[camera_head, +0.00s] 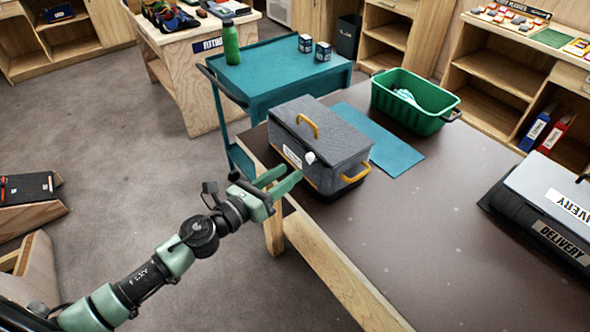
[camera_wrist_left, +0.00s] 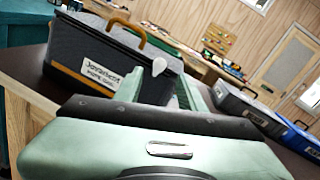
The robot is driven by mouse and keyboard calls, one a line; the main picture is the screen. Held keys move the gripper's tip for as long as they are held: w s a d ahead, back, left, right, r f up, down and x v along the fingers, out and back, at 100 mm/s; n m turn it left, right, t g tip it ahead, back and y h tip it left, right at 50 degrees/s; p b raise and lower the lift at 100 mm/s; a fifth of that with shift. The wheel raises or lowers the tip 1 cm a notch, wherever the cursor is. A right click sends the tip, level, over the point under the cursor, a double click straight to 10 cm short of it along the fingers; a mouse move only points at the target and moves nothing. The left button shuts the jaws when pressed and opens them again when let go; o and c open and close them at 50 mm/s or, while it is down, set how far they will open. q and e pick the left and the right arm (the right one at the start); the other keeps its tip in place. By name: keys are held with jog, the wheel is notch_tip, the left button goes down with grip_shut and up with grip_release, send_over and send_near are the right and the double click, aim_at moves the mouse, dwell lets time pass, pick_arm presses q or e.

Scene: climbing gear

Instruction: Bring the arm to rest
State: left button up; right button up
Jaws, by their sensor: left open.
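My left arm comes in from the left in the head view. Its gripper (camera_head: 284,181) is open, with two green fingers apart and nothing seen between them. It hovers by the left edge of the brown table (camera_head: 455,215), in front of a closed grey box (camera_head: 325,130) with yellow handles and a white label. In the left wrist view the grey box (camera_wrist_left: 90,55) stands just beyond the gripper, its lid down. I cannot tell whether the fingertips touch the box. My right gripper is not in view.
A blue mat (camera_head: 397,152) and a green basket (camera_head: 415,95) lie behind the box. A grey delivery case (camera_head: 555,205) is at the right. A teal cart (camera_head: 275,75) with a green bottle (camera_head: 231,43) stands behind.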

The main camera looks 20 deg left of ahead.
pick_arm(q)
jog(key=shift+s+a, duration=0.1)
jog(key=shift+s, duration=0.1)
jog(key=shift+f, duration=0.1)
jog(key=s+a+f+n+g+y, duration=0.1)
jog(key=a+f+n+y, duration=0.25)
jog(key=f+n, duration=0.55)
jog(key=s+a+f+n+g+y, duration=0.1)
jog(key=a+f+n+y, duration=0.3)
jog(key=f, duration=0.8)
jog(key=s+a+f+n+g, duration=0.2)
jog(key=s+f+n, duration=0.25)
jog(key=f, duration=0.35)
jog(key=s+a+f+n+g, duration=0.2)
jog(key=s+f+n, duration=0.25)
jog(key=f, duration=0.35)
jog(key=s+d+f+n+g, duration=0.1)
jog(key=s+f+n+g, duration=0.2)
jog(key=s+f, duration=0.3)
jog(key=s+d+f+n+g+y, duration=0.1)
jog(key=s+f+n, duration=0.5)
jog(key=s, duration=1.1)
jog(key=s+d+f+n+g, duration=0.3)
jog(key=s+f, duration=0.4)
jog(key=s, duration=0.5)
jog(key=shift+s+d+n+g, duration=0.15)
jog(key=shift+s+n+g, duration=0.05)
jog(key=shift+n+g, duration=0.7)
jog(key=shift+w, duration=0.1)
